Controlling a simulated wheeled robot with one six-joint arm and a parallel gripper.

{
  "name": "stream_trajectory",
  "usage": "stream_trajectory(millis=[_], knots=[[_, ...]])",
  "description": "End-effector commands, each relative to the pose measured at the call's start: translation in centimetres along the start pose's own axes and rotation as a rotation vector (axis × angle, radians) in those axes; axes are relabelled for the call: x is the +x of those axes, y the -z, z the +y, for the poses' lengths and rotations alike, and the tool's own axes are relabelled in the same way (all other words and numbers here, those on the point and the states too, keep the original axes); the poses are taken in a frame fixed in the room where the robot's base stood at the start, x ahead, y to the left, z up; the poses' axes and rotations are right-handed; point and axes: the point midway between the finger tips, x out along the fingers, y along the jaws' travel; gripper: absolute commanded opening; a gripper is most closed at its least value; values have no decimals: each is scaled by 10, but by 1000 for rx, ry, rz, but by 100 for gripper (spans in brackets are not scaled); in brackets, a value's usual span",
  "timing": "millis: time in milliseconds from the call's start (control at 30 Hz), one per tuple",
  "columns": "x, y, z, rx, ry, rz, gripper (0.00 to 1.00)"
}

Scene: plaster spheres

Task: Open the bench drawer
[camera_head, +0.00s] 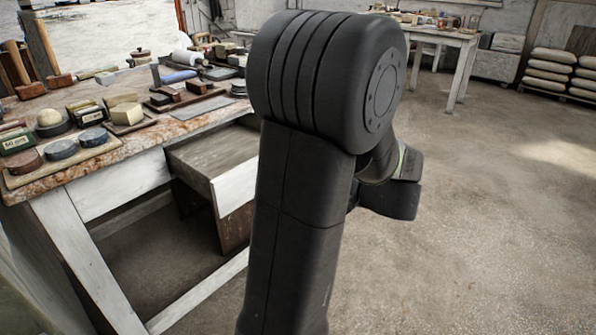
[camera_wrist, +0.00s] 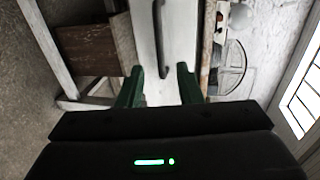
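The bench drawer (camera_head: 232,187) is pulled partly out from under the wooden workbench, and part of its inside shows in the head view. My arm covers part of its front there. In the wrist view the pale drawer front (camera_wrist: 184,30) fills the upper middle, with a dark bar handle (camera_wrist: 162,35) running up and down the picture. My gripper (camera_wrist: 160,69) has its two green fingers spread, one on each side of the handle's lower end in the picture. Nothing is held between them. I cannot tell the gap to the handle. The fingers are hidden in the head view.
The workbench (camera_head: 95,170) top holds stones, blocks, boxes and tools. Bench legs stand at lower left. The concrete floor (camera_head: 480,220) on the right is open. A second table (camera_head: 440,38) and stacked sacks (camera_head: 550,70) stand far back.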

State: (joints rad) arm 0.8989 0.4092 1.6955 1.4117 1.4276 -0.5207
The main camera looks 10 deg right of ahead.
Motion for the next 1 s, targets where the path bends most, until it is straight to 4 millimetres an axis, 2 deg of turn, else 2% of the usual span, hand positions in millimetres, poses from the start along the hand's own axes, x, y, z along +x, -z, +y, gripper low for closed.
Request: stream_trajectory(millis=[33, 200, 400, 833, 1000], knots=[[-12, 1, -2, 2, 0, 6, 32], [-41, 1, -2, 1, 0, 5, 32], [-62, 0, -1, 1, 1, 2, 32], [-66, 0, 0, 0, 0, 0, 32], [-59, 0, 1, 0, 0, -2, 32]])
